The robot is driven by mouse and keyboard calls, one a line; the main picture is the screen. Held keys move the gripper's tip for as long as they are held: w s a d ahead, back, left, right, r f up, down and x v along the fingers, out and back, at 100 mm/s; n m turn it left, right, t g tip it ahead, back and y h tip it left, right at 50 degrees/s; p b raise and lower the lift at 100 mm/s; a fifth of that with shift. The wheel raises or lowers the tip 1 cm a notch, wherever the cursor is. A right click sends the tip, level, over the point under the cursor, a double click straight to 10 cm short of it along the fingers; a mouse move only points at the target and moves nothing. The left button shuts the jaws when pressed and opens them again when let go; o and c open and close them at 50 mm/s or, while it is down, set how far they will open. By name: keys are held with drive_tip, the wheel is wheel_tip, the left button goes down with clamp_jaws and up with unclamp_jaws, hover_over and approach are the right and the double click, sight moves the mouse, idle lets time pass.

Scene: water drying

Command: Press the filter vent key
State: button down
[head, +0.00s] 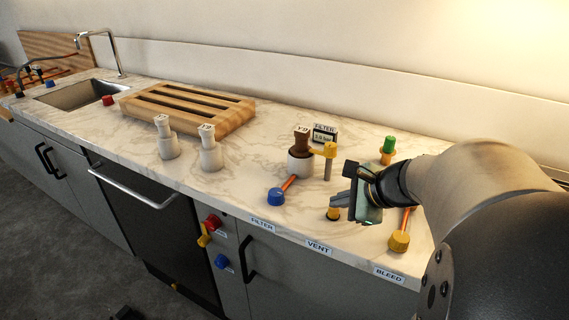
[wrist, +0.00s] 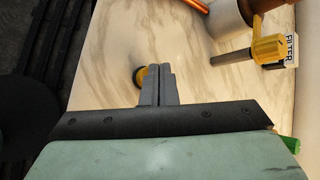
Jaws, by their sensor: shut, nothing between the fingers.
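A small round yellow key (head: 333,214) on a dark base sits on the marble counter behind the VENT label (head: 318,247). It also shows in the wrist view (wrist: 140,76), partly hidden behind my fingers. My gripper (head: 340,199) is shut and empty, its fingertips just above and beside this key. In the wrist view my closed fingers (wrist: 159,72) lie just right of the key. I cannot tell whether they touch it. The filter (head: 301,160), a white cylinder with a brown top, stands farther back with a yellow-capped metal post (head: 328,160) and a FILTER display (head: 324,133).
A blue-knobbed lever (head: 277,196) lies left of the gripper, and a yellow-knobbed lever (head: 399,240) lies right. A green-topped valve (head: 388,147) stands behind. Two white fittings (head: 209,150) and a wooden rack (head: 188,108) are farther left. Marble is clear between them.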

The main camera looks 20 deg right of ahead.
sight(338, 212)
drive_tip(key=shift+f+b, duration=0.4)
drive_tip(key=shift+f, duration=0.1)
drive_tip(key=shift+r, duration=0.15)
idle(0.5)
drive_tip(key=shift+r+p, duration=0.8)
drive_tip(key=shift+p, duration=0.05)
wheel_tip(338, 212, up, 5)
drive_tip(key=p, duration=0.4)
drive_tip(key=shift+a, duration=0.1)
